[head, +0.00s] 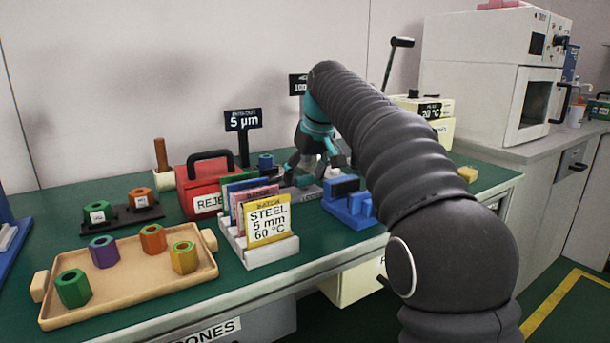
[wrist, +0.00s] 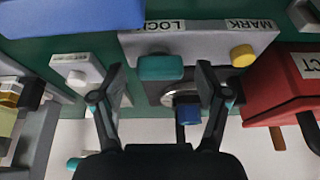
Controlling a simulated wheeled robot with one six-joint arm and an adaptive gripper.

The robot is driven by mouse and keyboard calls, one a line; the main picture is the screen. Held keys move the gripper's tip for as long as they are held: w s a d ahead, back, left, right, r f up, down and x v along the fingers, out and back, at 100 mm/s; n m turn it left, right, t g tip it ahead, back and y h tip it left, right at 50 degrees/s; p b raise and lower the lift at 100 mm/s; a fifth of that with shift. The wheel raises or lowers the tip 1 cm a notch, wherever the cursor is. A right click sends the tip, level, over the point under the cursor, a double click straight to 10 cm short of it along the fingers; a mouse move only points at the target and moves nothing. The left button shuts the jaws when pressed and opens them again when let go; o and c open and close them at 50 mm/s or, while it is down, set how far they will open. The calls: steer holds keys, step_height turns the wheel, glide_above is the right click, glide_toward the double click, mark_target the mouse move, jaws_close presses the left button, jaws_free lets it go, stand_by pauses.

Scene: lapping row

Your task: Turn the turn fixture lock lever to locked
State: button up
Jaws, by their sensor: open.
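The grey fixture plate (wrist: 205,45) shows upside down in the wrist view, with the words LOCK and MARK on it. A teal block-shaped handle (wrist: 160,67), apparently the lock lever's grip, sits by the word LOCK. A round metal part (wrist: 172,98) and a blue piece (wrist: 188,115) show just below it. My gripper (wrist: 161,84) is open, its fingers on either side of the teal handle with gaps showing; contact is not visible. In the head view my gripper (head: 315,163) is low over the fixture (head: 312,193), which is mostly hidden.
A yellow knob (wrist: 243,55) stands by the word MARK. The red reject box (head: 196,183) is left of the fixture, a card holder (head: 270,250) in front, and a blue block (head: 350,205) to the right. A wooden tray (head: 130,308) with several coloured nuts lies farther left.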

steer(key=c, duration=1.2)
steer(key=shift+o, duration=0.2)
